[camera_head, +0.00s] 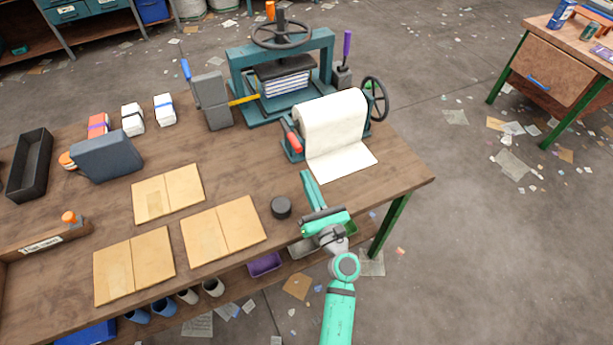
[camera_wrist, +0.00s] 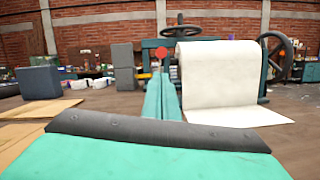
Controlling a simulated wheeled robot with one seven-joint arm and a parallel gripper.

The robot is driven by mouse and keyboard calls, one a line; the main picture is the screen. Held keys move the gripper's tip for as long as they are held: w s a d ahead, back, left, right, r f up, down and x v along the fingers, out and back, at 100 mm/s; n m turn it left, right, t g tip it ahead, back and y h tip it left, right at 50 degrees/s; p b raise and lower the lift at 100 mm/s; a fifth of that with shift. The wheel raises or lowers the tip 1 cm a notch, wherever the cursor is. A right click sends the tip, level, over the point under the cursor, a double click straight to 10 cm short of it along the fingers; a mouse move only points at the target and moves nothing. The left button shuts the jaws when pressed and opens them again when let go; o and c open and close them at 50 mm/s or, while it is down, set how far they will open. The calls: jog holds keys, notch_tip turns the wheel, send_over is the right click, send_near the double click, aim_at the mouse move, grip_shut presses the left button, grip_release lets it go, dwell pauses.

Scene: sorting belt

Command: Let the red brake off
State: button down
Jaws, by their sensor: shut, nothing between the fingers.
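The red brake (camera_head: 291,137) is a short red-handled lever on the left side of the paper roll (camera_head: 330,118) stand. In the wrist view its round red end (camera_wrist: 161,53) shows straight beyond my fingers, just left of the white roll (camera_wrist: 219,75). My gripper (camera_head: 306,178) is over the table's front right part, on the near side of the brake and apart from it. Its teal fingers are closed together and empty, pointing toward the roll stand. The lower part of the brake is hidden behind my fingers in the wrist view (camera_wrist: 161,92).
A teal press (camera_head: 282,72) with a handwheel stands behind the roll. A grey block-shaped device (camera_head: 212,100) with a blue handle is left of it. A dark round puck (camera_head: 281,207) lies left of my gripper. Tan folders (camera_head: 224,231) cover the front left. A loose paper end lies ahead.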

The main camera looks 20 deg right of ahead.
send_near(291, 135)
jog(key=w, duration=0.1)
jog(key=w+f, duration=0.1)
jog(key=w, duration=0.1)
jog(key=w+f, duration=0.1)
jog(key=shift+w, duration=0.25)
jog(key=shift+s+d+r, duration=0.1)
jog(key=shift+d+r, duration=0.05)
jog(key=shift+r, duration=0.05)
